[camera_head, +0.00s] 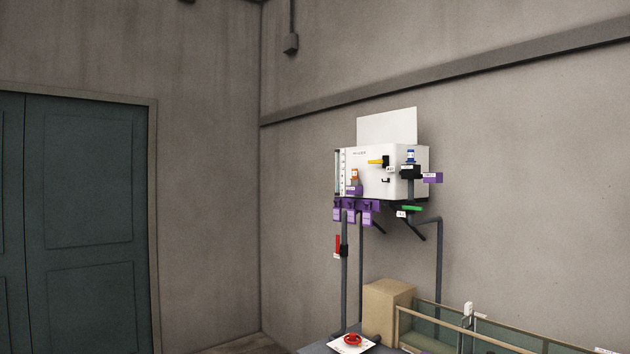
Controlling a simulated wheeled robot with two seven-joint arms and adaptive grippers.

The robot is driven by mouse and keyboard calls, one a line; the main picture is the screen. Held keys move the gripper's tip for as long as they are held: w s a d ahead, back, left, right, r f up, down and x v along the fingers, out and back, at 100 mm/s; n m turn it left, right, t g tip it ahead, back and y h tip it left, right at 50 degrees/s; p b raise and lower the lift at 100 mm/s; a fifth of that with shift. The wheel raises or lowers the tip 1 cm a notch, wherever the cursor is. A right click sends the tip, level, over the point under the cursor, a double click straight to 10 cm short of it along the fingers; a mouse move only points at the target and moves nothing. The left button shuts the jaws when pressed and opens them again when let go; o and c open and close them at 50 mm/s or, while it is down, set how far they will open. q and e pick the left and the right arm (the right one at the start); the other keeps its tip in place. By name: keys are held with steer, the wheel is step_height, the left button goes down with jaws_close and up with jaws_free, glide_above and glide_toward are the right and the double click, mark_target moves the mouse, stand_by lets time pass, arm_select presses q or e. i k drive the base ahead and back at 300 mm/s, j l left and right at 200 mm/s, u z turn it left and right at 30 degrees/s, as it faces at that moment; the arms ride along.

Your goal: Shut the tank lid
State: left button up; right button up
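A white box-shaped tank (374,175) is mounted on the grey wall right of centre, with a scale on its left side and several fittings and tags on its front. Its lid (387,126) is a flat white panel standing raised above the tank's top, so the tank is open. Neither of my grippers shows in the head view.
Below the tank are grey pipes, a red-handled valve (338,245) and a green handle (411,208). A cardboard-coloured box (387,303), a red knob (352,339) on a white plate and a low railing (470,333) stand at the bottom. A dark double door (80,230) is at left.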

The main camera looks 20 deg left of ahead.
mark_target(399, 126)
steer(key=u, duration=0.4)
steer(key=i+j, duration=0.1)
steer(key=i, duration=0.5)
steer(key=i+j+u, duration=0.25)
steer(key=i+u, duration=0.2)
steer(key=i+j+u, duration=0.1)
steer(key=i+u, duration=1.1)
steer(key=i, duration=1.7)
steer(key=i+l+z, duration=0.1)
steer(key=i+z, duration=0.65)
steer(key=i, duration=0.2)
steer(key=i+j+z, duration=0.2)
steer(key=i+z, duration=0.2)
steer(key=i+j+z, duration=0.35)
steer(key=i, duration=0.15)
steer(key=i+l+z, duration=0.1)
steer(key=i+z, duration=0.2)
steer(key=z, duration=0.15)
steer(key=i+z, duration=0.3)
steer(key=z, duration=0.2)
steer(key=i+j+z, duration=0.15)
steer(key=i+z, duration=0.15)
steer(key=z, duration=0.15)
steer(key=i+j+z, duration=0.25)
steer(key=z, duration=0.25)
